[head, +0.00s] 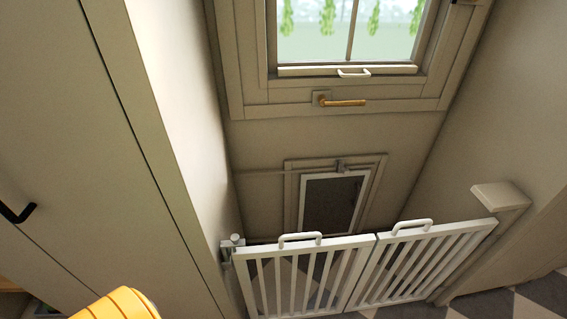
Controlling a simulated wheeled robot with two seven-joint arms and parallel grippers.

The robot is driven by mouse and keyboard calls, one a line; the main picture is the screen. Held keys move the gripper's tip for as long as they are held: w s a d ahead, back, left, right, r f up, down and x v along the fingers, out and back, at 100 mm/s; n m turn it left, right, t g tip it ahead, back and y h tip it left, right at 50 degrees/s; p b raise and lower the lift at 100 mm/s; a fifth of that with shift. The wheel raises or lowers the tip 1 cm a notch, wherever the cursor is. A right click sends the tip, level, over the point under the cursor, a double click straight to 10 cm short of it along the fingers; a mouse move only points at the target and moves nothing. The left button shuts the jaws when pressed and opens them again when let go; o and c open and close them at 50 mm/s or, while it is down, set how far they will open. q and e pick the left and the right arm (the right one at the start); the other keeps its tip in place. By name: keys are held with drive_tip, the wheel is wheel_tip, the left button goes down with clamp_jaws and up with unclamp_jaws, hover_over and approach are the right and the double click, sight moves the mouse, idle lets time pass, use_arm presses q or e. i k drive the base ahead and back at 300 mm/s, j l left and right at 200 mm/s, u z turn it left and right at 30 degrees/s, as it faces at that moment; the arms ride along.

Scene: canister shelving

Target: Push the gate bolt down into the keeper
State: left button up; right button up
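A white two-panel slatted gate (335,243) spans the gap between the left wall and a post on the right. Its panels meet near the middle, and each has a handle on its top rail. At the gate's left end, by the wall, a small pale round knob (236,238) stands up above a metal bracket (227,257). This looks like the bolt, but the fittings are too small to tell how far down it sits. I cannot make out the keeper clearly. Neither of my grippers shows in the head view.
Behind the gate is a beige door with a window, a brass lever handle (345,102) and a small framed flap (329,203) low down. A tall cabinet with a black handle (18,213) stands at left. A capped post (501,195) stands at right. The floor is checkered.

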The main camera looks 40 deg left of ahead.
sight(235, 242)
drive_tip(key=u, duration=0.9)
drive_tip(key=i+j, duration=0.05)
